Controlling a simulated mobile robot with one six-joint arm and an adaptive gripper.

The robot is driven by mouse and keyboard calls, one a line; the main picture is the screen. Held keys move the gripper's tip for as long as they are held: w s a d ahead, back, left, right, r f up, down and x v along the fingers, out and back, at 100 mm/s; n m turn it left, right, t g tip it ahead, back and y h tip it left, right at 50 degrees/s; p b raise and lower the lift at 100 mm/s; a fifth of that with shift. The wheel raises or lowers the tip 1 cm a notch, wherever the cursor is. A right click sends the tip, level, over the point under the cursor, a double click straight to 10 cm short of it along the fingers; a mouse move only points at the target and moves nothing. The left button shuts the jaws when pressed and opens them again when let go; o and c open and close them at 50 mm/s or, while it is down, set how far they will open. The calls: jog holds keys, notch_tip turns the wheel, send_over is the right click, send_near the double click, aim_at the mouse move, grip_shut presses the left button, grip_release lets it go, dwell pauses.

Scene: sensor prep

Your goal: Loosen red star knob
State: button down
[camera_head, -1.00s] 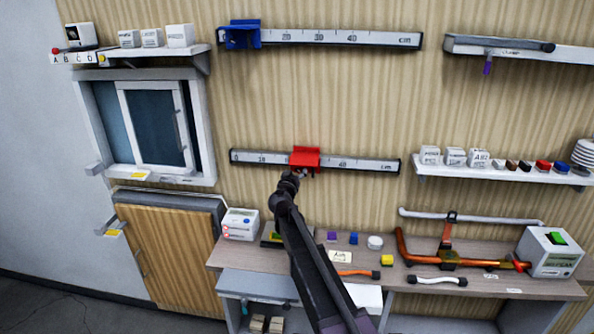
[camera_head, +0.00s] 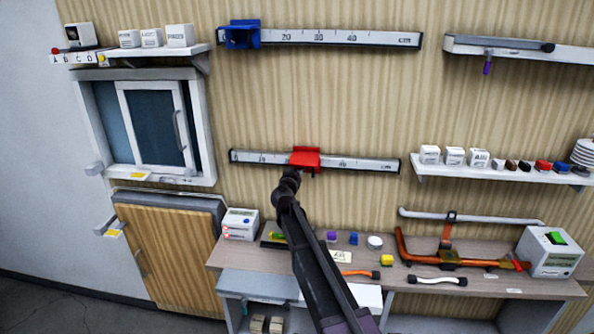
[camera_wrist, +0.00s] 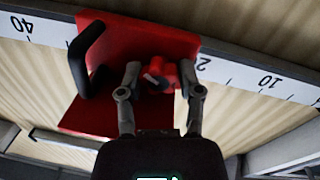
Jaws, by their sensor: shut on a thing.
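The red star knob (camera_wrist: 162,76) sits on the underside of the red carriage (camera_head: 305,157), which rides on the lower wall rail (camera_head: 366,164). In the wrist view the red carriage (camera_wrist: 140,40) fills the upper middle, with a black handle at its left. My gripper (camera_wrist: 158,82) has its two fingers on either side of the knob and is shut on it. In the head view my arm reaches up to the carriage from below, and the knob is hidden behind my gripper (camera_head: 293,173).
A blue carriage (camera_head: 240,34) sits at the left end of the upper rail (camera_head: 370,39). A shelf (camera_head: 500,178) with small blocks is to the right. Below, a workbench (camera_head: 400,272) carries several small objects and orange pipework (camera_head: 405,248). The wall around the carriage is clear.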

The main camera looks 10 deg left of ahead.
jog(key=shift+n, duration=0.3)
jog(key=n+b, duration=0.1)
jog(key=n, duration=0.4)
jog(key=shift+t, duration=0.3)
jog(key=n, duration=0.7)
jog(key=shift+w+t+y+b, duration=0.1)
jog(key=shift+t+y+b, duration=0.2)
jog(key=shift+b, duration=0.05)
jog(key=n+y, duration=0.1)
jog(key=n, duration=0.6)
jog(key=n+y, duration=0.1)
jog(key=n, duration=0.5)
jog(key=shift+c, duration=1.3)
grip_release()
